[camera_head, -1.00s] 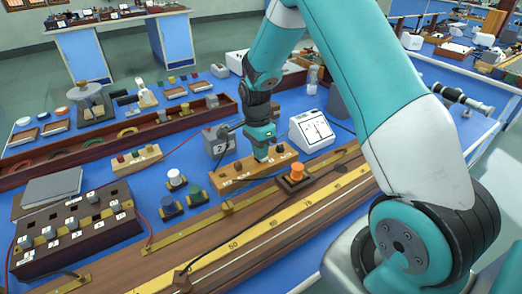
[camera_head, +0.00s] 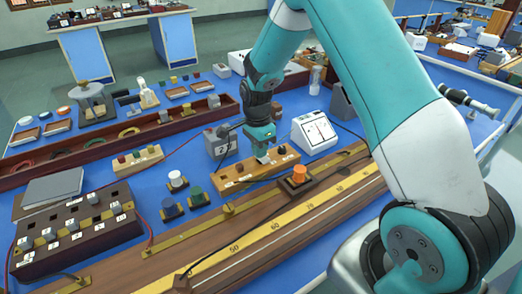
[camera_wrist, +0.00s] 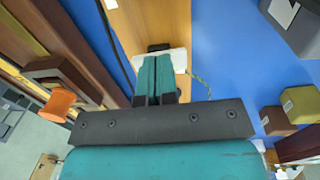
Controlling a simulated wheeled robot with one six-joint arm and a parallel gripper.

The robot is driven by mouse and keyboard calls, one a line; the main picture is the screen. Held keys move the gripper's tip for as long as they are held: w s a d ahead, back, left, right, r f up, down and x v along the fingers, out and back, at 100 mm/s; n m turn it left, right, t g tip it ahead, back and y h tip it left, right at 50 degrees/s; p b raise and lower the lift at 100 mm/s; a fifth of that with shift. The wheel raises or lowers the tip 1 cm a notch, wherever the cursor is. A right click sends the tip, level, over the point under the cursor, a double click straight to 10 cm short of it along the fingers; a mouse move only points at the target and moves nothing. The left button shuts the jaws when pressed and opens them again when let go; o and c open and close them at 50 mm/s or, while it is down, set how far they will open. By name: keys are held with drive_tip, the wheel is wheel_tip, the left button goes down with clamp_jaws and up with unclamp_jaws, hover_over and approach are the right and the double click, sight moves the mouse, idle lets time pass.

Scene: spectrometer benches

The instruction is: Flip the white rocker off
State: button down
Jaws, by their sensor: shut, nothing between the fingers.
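My gripper (camera_head: 263,158) is shut and empty, pointing down over the wooden switch board (camera_head: 232,184). In the wrist view its two teal fingers (camera_wrist: 155,62) are together, over a white piece (camera_wrist: 178,61) on the board (camera_wrist: 157,22). The white piece looks like the rocker; the fingers hide part of it. A small black part (camera_wrist: 158,47) shows just beyond it. I cannot tell whether the fingertips touch the white piece, or which way it is tilted.
An orange knob (camera_head: 299,173) on a dark block stands in front of the board, close to my gripper. A white meter (camera_head: 314,132) stands behind to the right, a grey box (camera_head: 217,143) behind to the left. A long scaled rail (camera_head: 250,238) runs along the front.

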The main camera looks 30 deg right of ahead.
drive_tip(key=shift+r, duration=0.1)
drive_tip(key=r+p, duration=0.4)
drive_tip(key=r, duration=0.1)
drive_tip(key=shift+w+p, duration=0.3)
wheel_tip(320, 180, up, 9)
drive_tip(key=w+b, duration=0.1)
drive_tip(key=b, duration=0.1)
drive_tip(key=shift+w+f, duration=0.15)
drive_tip(key=b, duration=0.2)
drive_tip(key=s+b, duration=0.1)
drive_tip(key=b, duration=0.2)
drive_tip(key=shift+s+d+g, duration=0.2)
drive_tip(key=shift+d+g, duration=0.05)
drive_tip(key=shift+g, duration=0.05)
